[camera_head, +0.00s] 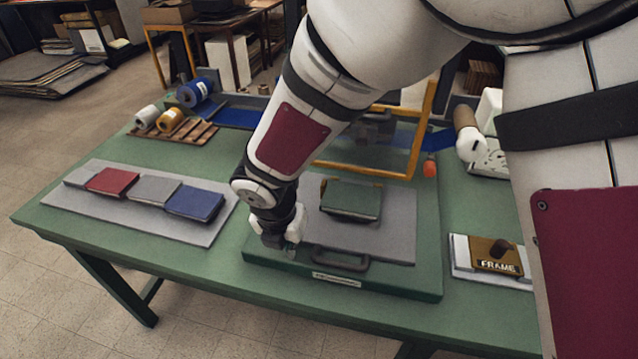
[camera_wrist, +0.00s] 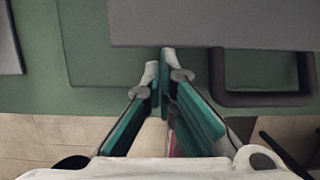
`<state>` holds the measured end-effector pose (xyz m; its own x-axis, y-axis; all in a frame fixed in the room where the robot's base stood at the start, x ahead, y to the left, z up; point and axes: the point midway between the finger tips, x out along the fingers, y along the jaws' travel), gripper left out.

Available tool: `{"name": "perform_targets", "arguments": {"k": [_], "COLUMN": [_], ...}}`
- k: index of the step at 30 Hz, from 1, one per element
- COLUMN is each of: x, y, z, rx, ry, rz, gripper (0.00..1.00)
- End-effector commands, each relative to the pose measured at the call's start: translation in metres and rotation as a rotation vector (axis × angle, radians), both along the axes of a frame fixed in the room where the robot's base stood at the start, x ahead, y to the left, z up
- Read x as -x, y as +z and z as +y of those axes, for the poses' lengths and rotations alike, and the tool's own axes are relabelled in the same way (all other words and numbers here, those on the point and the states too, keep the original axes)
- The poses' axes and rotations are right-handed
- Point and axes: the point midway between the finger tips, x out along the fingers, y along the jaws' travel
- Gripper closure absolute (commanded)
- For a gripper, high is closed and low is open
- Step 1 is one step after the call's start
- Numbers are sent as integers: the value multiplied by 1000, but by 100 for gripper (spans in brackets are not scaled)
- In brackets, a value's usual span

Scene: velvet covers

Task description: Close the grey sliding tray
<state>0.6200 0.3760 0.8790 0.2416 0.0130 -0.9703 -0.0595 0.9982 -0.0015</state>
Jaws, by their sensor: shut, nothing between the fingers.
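The grey sliding tray (camera_head: 399,235) is a flat grey panel over a dark green base (camera_head: 405,297) at the front of the green table. A dark loop handle (camera_head: 338,262) sticks out from its front edge. The tray also fills the top of the wrist view (camera_wrist: 200,22), with the handle (camera_wrist: 262,98) to the right of the fingers. My gripper (camera_head: 289,249) is shut and empty, left of the handle. In the wrist view its fingertips (camera_wrist: 160,62) lie close to the tray's front edge; I cannot tell whether they touch.
A dark green book (camera_head: 352,199) lies on the tray. A yellow-orange frame (camera_head: 415,140) stands behind it. A grey board (camera_head: 95,205) with several covers lies left. A block marked FRAME (camera_head: 492,256) sits right. Spools (camera_head: 195,92) stand at the back left.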

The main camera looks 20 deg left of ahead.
Motion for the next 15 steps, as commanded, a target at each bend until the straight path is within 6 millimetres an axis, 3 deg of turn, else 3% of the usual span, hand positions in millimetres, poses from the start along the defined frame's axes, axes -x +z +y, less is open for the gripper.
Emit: {"name": "perform_targets", "arguments": {"k": [3,9,15], "x": [-35,-83,-99], "y": [0,-1,0], "z": [0,4,5], "rx": [-2,-3,-2], "ry": [-10,-7,-3], "rz": [-1,-2,-2], "gripper": [100,100,100]}}
